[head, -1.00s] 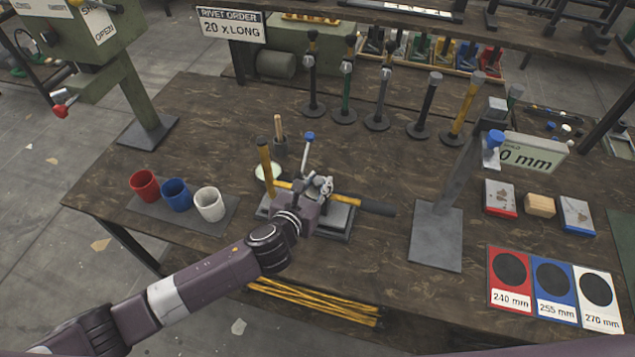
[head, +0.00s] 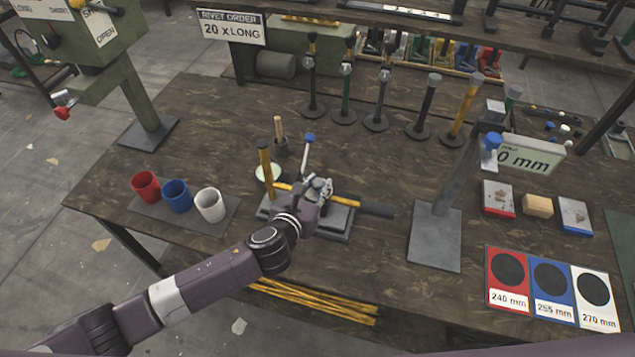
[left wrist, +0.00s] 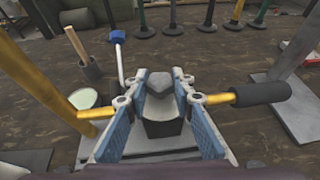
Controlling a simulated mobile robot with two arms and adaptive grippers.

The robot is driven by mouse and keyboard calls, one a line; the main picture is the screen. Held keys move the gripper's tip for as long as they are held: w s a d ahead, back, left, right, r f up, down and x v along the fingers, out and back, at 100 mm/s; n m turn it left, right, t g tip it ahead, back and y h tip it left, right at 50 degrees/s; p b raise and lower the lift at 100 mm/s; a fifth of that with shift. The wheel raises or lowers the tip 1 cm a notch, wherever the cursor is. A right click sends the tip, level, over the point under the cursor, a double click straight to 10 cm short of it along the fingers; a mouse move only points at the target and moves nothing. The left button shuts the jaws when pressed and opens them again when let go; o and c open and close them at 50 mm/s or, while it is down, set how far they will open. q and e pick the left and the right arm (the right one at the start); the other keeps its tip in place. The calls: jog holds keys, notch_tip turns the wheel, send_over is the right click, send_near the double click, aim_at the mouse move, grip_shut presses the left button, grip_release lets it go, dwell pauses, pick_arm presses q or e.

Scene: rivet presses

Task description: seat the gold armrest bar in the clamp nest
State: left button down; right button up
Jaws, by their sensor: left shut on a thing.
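The gold armrest bar (head: 281,186) lies level across the clamp nest (head: 338,224), with its black grip (head: 376,209) sticking out to the right. A gold upright (head: 265,163) rises at its left end; the joint between them is unclear. In the left wrist view the bar (left wrist: 220,98) shows on both sides of my fingers, and the black grip (left wrist: 262,92) is at right. My left gripper (head: 305,198) is shut on the bar at the clamp; its fingers (left wrist: 160,98) hide the exact contact. The clamp's blue-tipped lever (head: 309,137) stands up. My right gripper is out of view.
Red (head: 145,186), blue (head: 176,195) and white (head: 210,204) cups stand left of the nest. A brush cup (head: 281,147) stands close behind. A grey stand (head: 435,237) is at right. Bare tabletop lies between.

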pick_arm(q)
jog(key=shift+r+p, duration=0.15)
jog(key=shift+p, duration=0.4)
dwell(1.1)
jog(key=shift+f+b, duration=0.8)
jog(key=shift+f, duration=0.4)
jog(key=c, duration=1.6)
grip_release()
jog(key=shift+r, duration=0.1)
jog(key=shift+s, duration=0.1)
jog(key=v, duration=1.2)
